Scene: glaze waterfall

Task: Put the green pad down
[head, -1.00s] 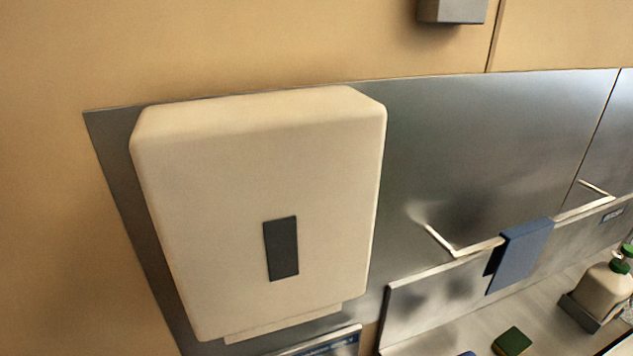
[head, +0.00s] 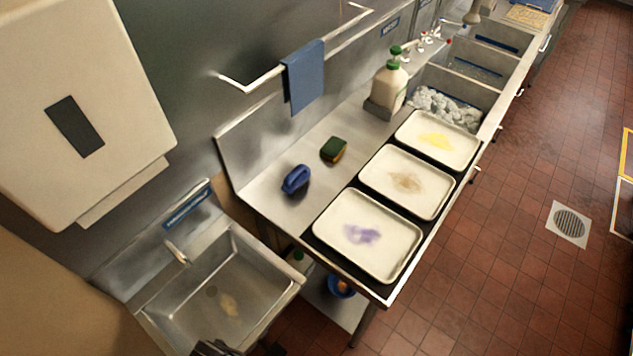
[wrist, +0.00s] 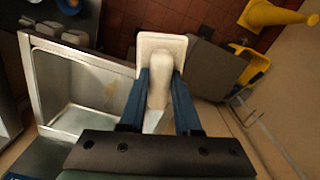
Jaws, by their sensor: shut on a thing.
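In the wrist view my gripper (wrist: 161,105) is shut on a pale rounded handle (wrist: 160,82). A flat, pale, rectangular plate (wrist: 160,42) with a raised rim lies beyond the handle and seems joined to it. No green shows on this held thing; its far side is hidden. In the head view a green and yellow pad (head: 334,149) lies on the steel counter (head: 262,190), apart from my gripper. It is beside a blue-handled brush (head: 296,180). Only a dark piece, likely my arm, shows at the bottom edge there.
Three white trays (head: 322,243) with coloured stains line the counter's front. A soap jug (head: 390,80) stands behind them. The small sink (head: 262,262) is lower left, and also left in the wrist view (wrist: 50,110). A yellow cone (wrist: 275,14) and yellow bucket (wrist: 252,75) are upper right.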

